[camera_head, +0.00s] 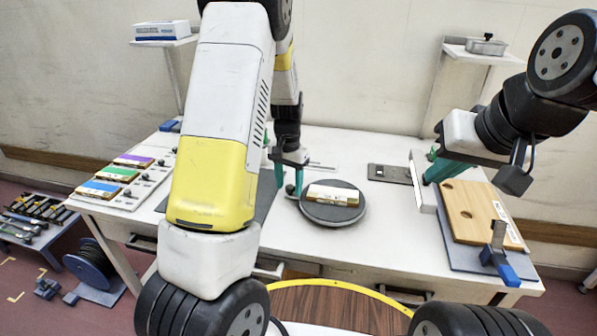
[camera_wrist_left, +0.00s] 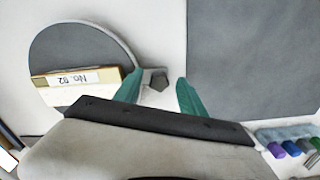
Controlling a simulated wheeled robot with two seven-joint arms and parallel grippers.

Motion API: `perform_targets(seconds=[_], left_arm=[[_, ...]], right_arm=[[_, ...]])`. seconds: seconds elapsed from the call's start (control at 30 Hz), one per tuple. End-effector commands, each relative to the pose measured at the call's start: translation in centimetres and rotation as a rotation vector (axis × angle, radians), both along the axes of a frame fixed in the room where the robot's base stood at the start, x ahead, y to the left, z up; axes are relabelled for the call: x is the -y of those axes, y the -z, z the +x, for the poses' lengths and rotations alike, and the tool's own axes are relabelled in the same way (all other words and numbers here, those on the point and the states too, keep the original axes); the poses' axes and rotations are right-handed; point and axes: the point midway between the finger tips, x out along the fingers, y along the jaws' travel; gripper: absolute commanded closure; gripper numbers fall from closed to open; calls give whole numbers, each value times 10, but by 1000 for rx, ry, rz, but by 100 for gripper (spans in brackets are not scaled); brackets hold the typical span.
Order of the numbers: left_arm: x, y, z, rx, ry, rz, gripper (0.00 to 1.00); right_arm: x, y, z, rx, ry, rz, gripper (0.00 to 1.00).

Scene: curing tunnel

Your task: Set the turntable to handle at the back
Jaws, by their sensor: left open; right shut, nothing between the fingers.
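The turntable (camera_head: 321,216) is a dark round disc on the white table, carrying a cream block labelled No. 92 (camera_head: 333,195). Its handle, a small dark knob (camera_head: 290,189), is at the disc's left side in the head view. My left gripper (camera_head: 287,181) is open and low over the table at that side. In the left wrist view, the knob (camera_wrist_left: 155,79) lies between the spread green fingers; I cannot tell whether either touches it. The disc (camera_wrist_left: 72,45) shows left of the fingers. My right gripper (camera_head: 430,177) is shut and empty, well right of the turntable.
A wooden board with holes (camera_head: 474,215) lies on the right, with a blue-based clamp (camera_head: 499,262) at its front. Coloured blocks (camera_head: 118,174) stand at the table's left. A dark plate (camera_head: 391,173) lies behind right of the turntable. Bare table surrounds the disc's front and right.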

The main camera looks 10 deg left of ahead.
Motion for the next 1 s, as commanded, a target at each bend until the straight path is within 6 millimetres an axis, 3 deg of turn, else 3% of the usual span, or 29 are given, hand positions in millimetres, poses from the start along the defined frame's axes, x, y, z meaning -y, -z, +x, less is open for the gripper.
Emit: perform_targets(seconds=[0.1,0.3,0.37,1.0], left_arm=[[0,0,0,0,0,0,52],[0,0,0,0,0,0,91],[0,0,0,0,0,0,100],[0,-1,0,0,0,0,100]], right_arm=[[0,0,0,0,0,0,100],[0,0,0,0,0,0,100],[0,0,0,0,0,0,100],[0,0,0,0,0,0,100]])
